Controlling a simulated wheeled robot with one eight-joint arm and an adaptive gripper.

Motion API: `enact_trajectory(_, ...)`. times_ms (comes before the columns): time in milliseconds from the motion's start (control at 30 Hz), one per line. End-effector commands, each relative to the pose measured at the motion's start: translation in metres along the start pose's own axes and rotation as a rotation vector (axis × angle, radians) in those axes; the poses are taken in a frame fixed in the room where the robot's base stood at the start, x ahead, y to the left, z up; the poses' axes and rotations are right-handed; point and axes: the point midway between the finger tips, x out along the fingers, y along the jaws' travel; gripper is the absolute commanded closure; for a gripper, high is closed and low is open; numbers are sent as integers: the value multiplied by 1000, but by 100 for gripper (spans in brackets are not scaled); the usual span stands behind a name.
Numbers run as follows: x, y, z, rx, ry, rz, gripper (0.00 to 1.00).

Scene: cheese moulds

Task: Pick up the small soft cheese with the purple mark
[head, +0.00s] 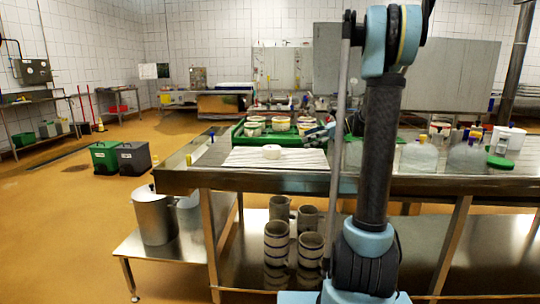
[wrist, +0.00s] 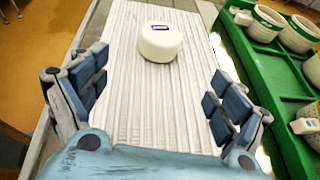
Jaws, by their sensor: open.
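The small soft cheese (wrist: 160,45) is a white, rounded disc with a purple mark on its top. It stands alone on a white ribbed mat (wrist: 135,95) in the wrist view. In the head view the cheese (head: 271,152) sits on the mat (head: 250,160) near the front edge of the steel table. My gripper (wrist: 160,90) is open and empty, its two blue fingers spread wide above the mat. The cheese lies beyond the fingertips, roughly centred between them, and nothing touches it.
A green tray (wrist: 272,100) with several pots lies right of the mat in the wrist view. Clear containers (head: 420,157) stand on the table's right in the head view. Several mugs (head: 278,240) stand on the shelf below, beside a steel pot (head: 153,215).

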Motion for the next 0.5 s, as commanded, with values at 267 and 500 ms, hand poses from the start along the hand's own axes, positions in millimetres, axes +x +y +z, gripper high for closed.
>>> enact_trajectory(267,49,1,0,-3,1,4,10)
enact_trajectory(500,90,1,0,-3,2,3,10)
